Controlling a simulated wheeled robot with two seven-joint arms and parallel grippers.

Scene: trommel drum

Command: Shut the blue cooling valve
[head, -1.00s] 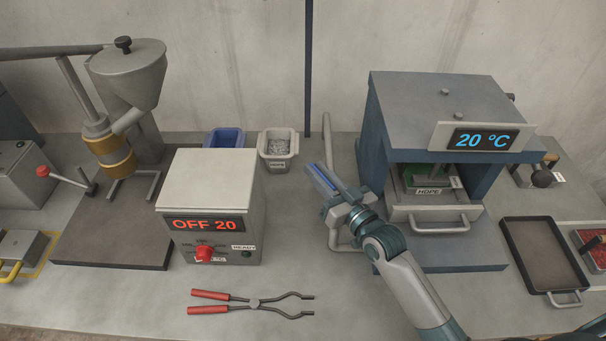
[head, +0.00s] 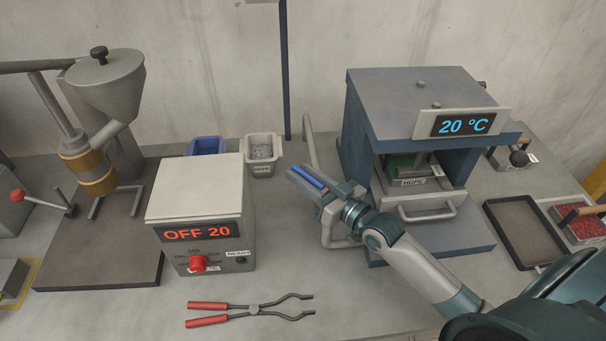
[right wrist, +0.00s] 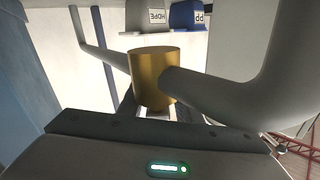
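A long blue bar (head: 308,178), which looks like the blue valve's lever, lies along my right gripper (head: 308,187) in front of the press. Beside it a grey pipe (head: 310,145) rises, and its bent lower part shows below the gripper. In the right wrist view a brass valve body (right wrist: 153,75) with a grey pipe (right wrist: 205,88) stands just ahead of my right gripper's palm. The fingertips are not clear in either view, so I cannot tell whether they grip the bar. My left gripper is out of view.
The press (head: 420,100) reading 20 °C stands close to the right of the gripper. A control box (head: 195,190) reading OFF 20 is to the left. Red-handled tongs (head: 250,308) lie in front. A dark tray (head: 525,232) is at right; two bins stand behind.

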